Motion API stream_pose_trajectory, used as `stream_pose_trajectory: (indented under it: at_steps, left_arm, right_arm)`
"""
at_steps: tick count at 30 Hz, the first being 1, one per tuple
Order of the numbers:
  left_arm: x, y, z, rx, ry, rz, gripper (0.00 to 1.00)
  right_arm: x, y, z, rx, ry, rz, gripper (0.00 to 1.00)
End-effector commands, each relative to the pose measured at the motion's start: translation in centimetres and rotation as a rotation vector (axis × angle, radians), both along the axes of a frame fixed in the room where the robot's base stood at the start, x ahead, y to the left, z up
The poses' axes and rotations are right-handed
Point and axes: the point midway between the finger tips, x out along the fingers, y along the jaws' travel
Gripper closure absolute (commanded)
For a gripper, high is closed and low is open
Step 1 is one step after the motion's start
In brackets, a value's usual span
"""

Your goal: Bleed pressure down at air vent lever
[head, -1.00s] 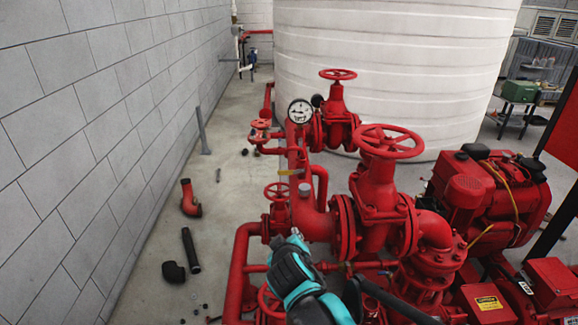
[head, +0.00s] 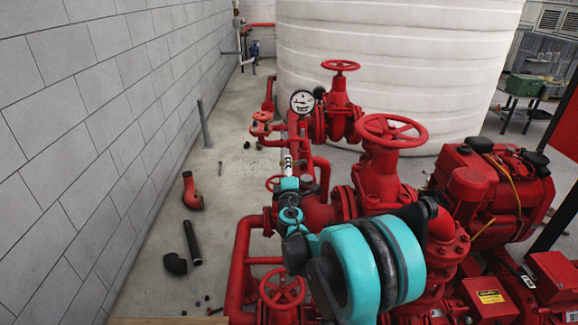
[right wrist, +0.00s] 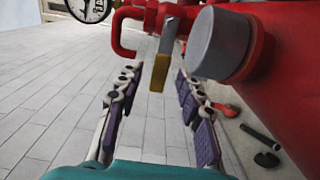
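The air vent lever (right wrist: 158,72) is a flat metal handle with a yellow end. In the right wrist view it hangs from the red pipework at the top. My right gripper (right wrist: 157,84) is open, with one finger on each side of the lever's yellow end. I see clear gaps between the lever and both fingers. In the head view my right gripper (head: 288,165) is at the red pipe below the gauge, and it largely hides the lever there. My left gripper is not in view.
A pressure gauge (head: 302,102) stands above the vent area. A grey cap (right wrist: 218,44) on the red pipe is close to the right finger. Red valve handwheels (head: 392,130) and the engine (head: 490,190) are to the right. Loose pipe pieces (head: 192,242) lie on the floor by the wall.

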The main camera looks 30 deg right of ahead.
Motion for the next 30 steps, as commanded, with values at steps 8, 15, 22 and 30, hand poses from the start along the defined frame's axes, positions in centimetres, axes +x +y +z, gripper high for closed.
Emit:
stream_pose_trajectory:
  at_steps: [8, 15, 22, 30]
  left_arm:
    - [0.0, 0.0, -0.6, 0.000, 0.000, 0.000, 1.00]
    - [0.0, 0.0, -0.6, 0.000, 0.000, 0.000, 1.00]
    - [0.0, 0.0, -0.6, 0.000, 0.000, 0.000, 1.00]
    - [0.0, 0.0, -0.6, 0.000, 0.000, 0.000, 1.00]
  right_arm:
    - [2.5, -1.4, 0.0, 0.001, 0.000, 0.000, 0.63]
    - [2.6, -1.5, 0.0, 0.002, -0.001, 0.000, 0.63]
    - [2.6, -1.4, 0.0, 0.002, -0.001, 0.000, 1.00]
    - [2.6, -1.4, 0.0, 0.002, -0.001, 0.000, 1.00]
